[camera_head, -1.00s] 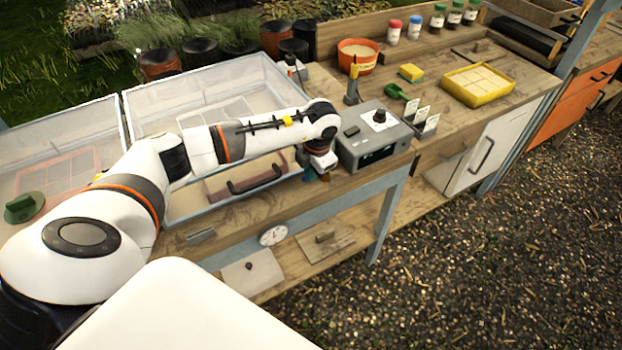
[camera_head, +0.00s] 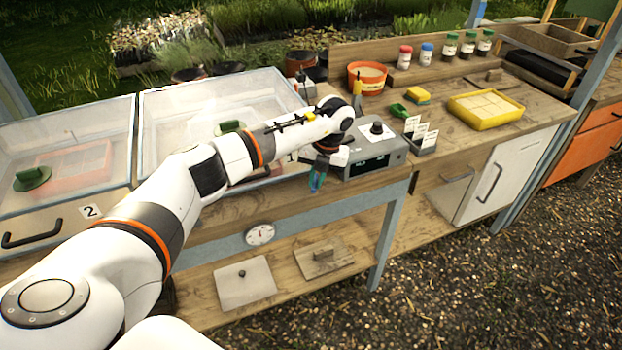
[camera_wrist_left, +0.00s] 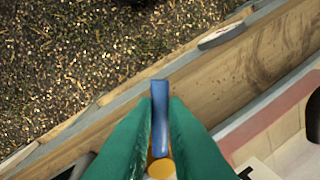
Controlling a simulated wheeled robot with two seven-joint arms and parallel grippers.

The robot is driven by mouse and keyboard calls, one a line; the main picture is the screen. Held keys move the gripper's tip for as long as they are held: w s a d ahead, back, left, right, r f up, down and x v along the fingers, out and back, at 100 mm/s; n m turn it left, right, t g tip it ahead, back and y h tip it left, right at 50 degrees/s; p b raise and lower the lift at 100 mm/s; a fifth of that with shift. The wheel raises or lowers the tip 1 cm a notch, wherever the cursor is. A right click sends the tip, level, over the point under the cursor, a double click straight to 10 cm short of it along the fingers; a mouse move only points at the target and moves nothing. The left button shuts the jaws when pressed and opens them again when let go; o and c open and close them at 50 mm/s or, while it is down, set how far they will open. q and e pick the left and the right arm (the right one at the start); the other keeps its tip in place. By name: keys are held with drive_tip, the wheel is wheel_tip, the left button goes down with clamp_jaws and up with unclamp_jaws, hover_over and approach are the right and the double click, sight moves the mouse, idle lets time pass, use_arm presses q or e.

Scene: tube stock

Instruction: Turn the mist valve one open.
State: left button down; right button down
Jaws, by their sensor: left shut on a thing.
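My left gripper (camera_head: 318,180) is at the front edge of the bench, just left of and below the grey control box. In the left wrist view its two green fingers (camera_wrist_left: 160,112) are shut on the blue lever (camera_wrist_left: 161,100) of a valve. A round brass-coloured part (camera_wrist_left: 161,169) shows at the near end of the lever, between the fingers. The fingers hide the lever's sides. In the head view the valve is mostly hidden by the gripper, and no number on it can be read. My right gripper is not in view.
The grey control box (camera_head: 368,158) with a black knob stands close to the gripper's right. Clear-lidded propagator boxes (camera_head: 75,135) stand behind and left of my arm. A yellow tray (camera_head: 485,122) and label holder (camera_head: 424,147) lie farther right. Gravel ground is free in front.

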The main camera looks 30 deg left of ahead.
use_arm(q)
drive_tip(key=shift+w+d+n+g+h+b, duration=0.15)
drive_tip(key=shift+w+d+n, duration=0.2)
drive_tip(key=shift+n, duration=0.7)
drive_tip(key=shift+w+d+n+g+h+b, duration=0.1)
drive_tip(key=shift+w+d+n, duration=0.25)
drive_tip(key=shift+n, duration=0.65)
drive_tip(key=shift+w+d+n+g+h+b, duration=0.15)
drive_tip(key=shift+w+d+n, duration=0.2)
drive_tip(key=shift+n, duration=0.7)
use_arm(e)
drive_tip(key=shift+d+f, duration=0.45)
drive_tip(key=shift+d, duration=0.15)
use_arm(q)
drive_tip(key=shift+a, duration=0.1)
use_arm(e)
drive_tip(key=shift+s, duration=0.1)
use_arm(q)
drive_tip(key=c, duration=1.5)
unclamp_jaws()
drive_tip(key=shift+o, duration=0.2)
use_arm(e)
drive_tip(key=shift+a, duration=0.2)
